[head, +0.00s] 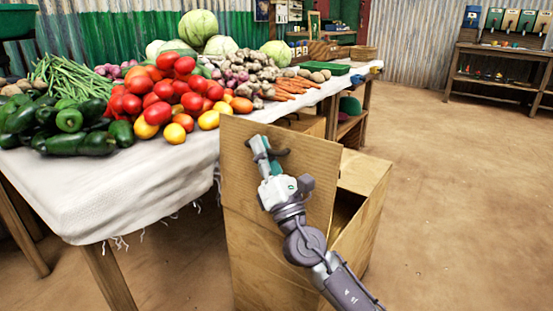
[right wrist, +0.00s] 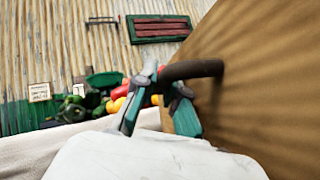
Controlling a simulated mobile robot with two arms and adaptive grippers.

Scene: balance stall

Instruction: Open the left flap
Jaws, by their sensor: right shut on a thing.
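The flap (head: 240,185) is a plain wooden panel standing upright at the left side of a wooden cabinet (head: 368,172). It is swung away from the cabinet, and a dark opening shows between them. A dark curved handle (head: 284,153) sticks out from the flap's upper part. My right gripper (head: 268,148) is shut on this handle. In the right wrist view the handle (right wrist: 198,69) runs from the wooden face to between my right gripper's fingers (right wrist: 163,85). My left gripper is not in view.
A table with a white cloth (head: 120,195) stands close to the left of the flap, piled with tomatoes (head: 165,90), green peppers (head: 65,120) and cabbages (head: 198,27). The dirt floor (head: 450,200) on the right is clear. A wooden bench (head: 500,82) stands at the back right.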

